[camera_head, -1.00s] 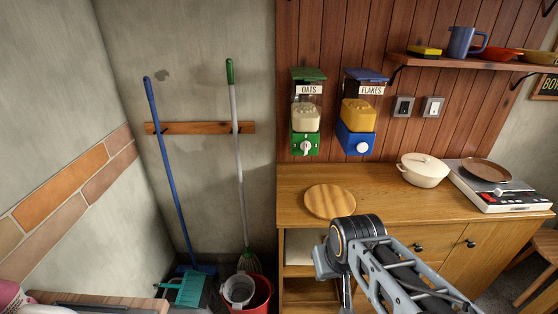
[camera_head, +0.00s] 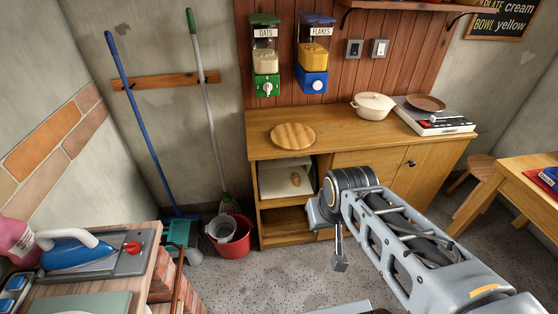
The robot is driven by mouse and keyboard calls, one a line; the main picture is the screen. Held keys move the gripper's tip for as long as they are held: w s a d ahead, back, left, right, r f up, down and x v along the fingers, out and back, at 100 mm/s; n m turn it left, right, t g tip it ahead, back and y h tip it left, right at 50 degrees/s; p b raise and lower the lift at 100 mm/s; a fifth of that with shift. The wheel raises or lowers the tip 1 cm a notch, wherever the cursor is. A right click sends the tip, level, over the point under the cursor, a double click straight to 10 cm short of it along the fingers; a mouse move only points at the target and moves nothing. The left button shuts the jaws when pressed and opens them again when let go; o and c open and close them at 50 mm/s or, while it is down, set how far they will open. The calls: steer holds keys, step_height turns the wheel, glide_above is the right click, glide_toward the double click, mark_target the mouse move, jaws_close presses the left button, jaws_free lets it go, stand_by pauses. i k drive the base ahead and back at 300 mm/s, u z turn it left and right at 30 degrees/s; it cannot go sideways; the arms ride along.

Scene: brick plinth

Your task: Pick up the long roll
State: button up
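A small elongated brown roll (camera_head: 296,180) lies in the upper open compartment of the wooden cabinet (camera_head: 262,150), on or in a pale box-like holder (camera_head: 277,183). It is small in view, and I cannot tell whether it is the only roll there. My arm reaches in from the lower right. My gripper (camera_head: 340,263) hangs pointing down over the floor, in front of the cabinet and apart from the roll. Its fingers show only narrowly from this side, so their opening is unclear. I see nothing held in it.
A round board (camera_head: 293,136), a white pot (camera_head: 373,106) and a stove (camera_head: 433,115) stand on the cabinet top. A red bucket (camera_head: 231,236) stands left of it. A blue iron (camera_head: 76,250) rests on the near-left counter. Floor before the cabinet is clear.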

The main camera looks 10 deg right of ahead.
mark_target(295, 179)
steer(key=k, duration=0.5)
steer(key=u, duration=0.55)
steer(key=i, duration=1.35)
steer(key=z, duration=0.9)
steer(key=i, duration=0.4)
steer(key=z, duration=0.25)
